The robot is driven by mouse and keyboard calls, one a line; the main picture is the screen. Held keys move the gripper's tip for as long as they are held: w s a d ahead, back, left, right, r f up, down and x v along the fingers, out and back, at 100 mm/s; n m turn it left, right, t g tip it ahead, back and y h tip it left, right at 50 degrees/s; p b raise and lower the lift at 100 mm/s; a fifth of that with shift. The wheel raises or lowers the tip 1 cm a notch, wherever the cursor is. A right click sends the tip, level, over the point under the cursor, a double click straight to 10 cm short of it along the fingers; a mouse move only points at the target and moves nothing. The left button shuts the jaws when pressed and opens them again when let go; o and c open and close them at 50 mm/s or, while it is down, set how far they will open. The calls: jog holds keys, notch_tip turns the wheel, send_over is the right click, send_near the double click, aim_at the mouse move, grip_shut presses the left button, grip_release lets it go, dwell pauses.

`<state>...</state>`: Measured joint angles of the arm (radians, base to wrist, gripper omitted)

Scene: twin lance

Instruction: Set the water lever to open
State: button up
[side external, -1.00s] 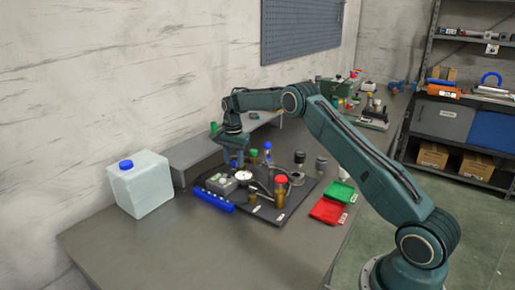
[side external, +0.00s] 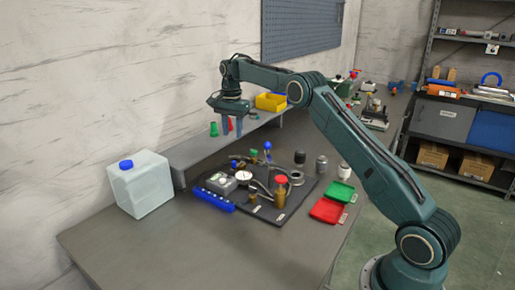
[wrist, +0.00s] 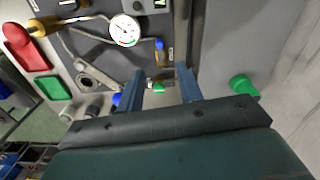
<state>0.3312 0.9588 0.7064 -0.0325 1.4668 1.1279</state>
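My gripper (side external: 232,130) is raised above the back left of the dark board (side external: 262,211). Its two blue fingers are apart and nothing is held; they also show apart in the wrist view (wrist: 158,85). A blue knob (side external: 267,145) and a green knob (side external: 253,153) stand at the back of the board, below and right of my gripper. In the wrist view, a blue handle (wrist: 159,45) lies beside the round gauge (wrist: 125,30), and a green piece (wrist: 158,87) shows between the fingers, farther down. I cannot tell which handle is the water lever, or its setting.
A red-capped brass bottle (side external: 281,190) stands on the board. A white jug (side external: 141,184) is at left. Red (side external: 327,211) and green (side external: 340,192) trays lie at right. The front table is clear.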

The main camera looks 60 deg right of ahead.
jog(key=shift+r, duration=1.1)
jog(key=s+a+r+n+t, duration=0.3)
jog(key=s+a+r+n, duration=0.5)
jog(key=s+a+r, duration=0.75)
jog(key=s+a+f+n, duration=0.1)
jog(key=s+f+n, duration=0.1)
jog(key=s, duration=0.7)
jog(key=s+a+f+n+t, duration=0.1)
jog(key=s+a+f+n, duration=0.1)
jog(key=s, duration=0.6)
jog(key=s+a+f+n+t, duration=0.1)
jog(key=s+f+n, duration=0.3)
jog(key=s, duration=0.5)
jog(key=shift+s+a, duration=0.35)
jog(key=shift+a, duration=0.05)
